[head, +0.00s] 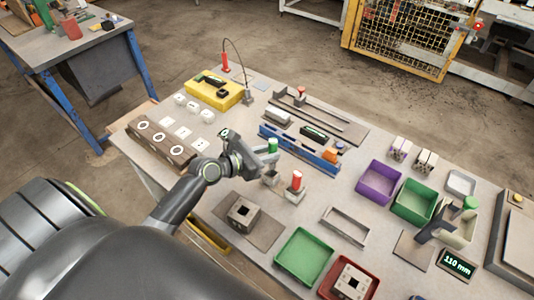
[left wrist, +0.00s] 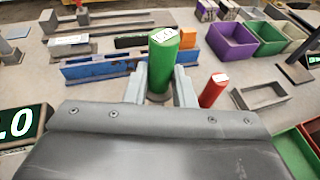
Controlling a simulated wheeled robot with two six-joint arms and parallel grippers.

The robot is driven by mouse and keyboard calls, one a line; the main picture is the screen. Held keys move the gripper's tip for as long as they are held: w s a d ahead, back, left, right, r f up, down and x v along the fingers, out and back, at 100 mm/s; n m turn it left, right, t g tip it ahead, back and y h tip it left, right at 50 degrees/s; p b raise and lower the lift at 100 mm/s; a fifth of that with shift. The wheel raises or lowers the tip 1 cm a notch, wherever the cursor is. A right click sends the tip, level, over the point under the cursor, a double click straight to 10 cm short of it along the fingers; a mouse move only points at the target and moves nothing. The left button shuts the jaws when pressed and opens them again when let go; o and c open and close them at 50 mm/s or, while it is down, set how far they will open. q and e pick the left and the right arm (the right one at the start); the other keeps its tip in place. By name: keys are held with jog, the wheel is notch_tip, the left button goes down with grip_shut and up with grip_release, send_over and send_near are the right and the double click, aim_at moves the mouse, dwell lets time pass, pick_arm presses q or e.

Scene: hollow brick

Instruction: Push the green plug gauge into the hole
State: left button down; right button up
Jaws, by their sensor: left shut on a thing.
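The green plug gauge (head: 272,146) is upright between the fingers of my left gripper (head: 268,156), which is shut on it. In the left wrist view the green gauge (left wrist: 162,55), with a white label on top, stands between the two grey fingers (left wrist: 160,88). A small grey holder (head: 270,179) is just below it; I cannot tell whether they touch. A hollow brick (head: 243,213) with a dark square hole lies on a grey plate nearer the front. Another hollow brick (head: 354,282) is in the red tray. My right gripper is not in view.
A red plug gauge (head: 297,181) stands upright close to the right of my left gripper. A blue rail fixture (head: 292,148) lies behind. Green tray (head: 303,256), purple bin (head: 379,182) and a display reading 110 mm (head: 457,264) are to the right.

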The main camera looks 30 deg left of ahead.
aim_at(267, 176)
pick_arm(q)
jog(key=shift+f+b, duration=0.8)
jog(key=shift+f, duration=0.15)
jog(key=shift+r, duration=0.25)
jog(key=shift+s+f, duration=0.1)
jog(key=shift+f, duration=0.25)
jog(key=shift+f, duration=0.1)
jog(key=shift+f, duration=0.7)
jog(key=shift+f+b, duration=1.3)
jog(key=shift+f, duration=0.45)
jog(key=c, duration=1.1)
grip_release()
jog(key=shift+c, duration=0.2)
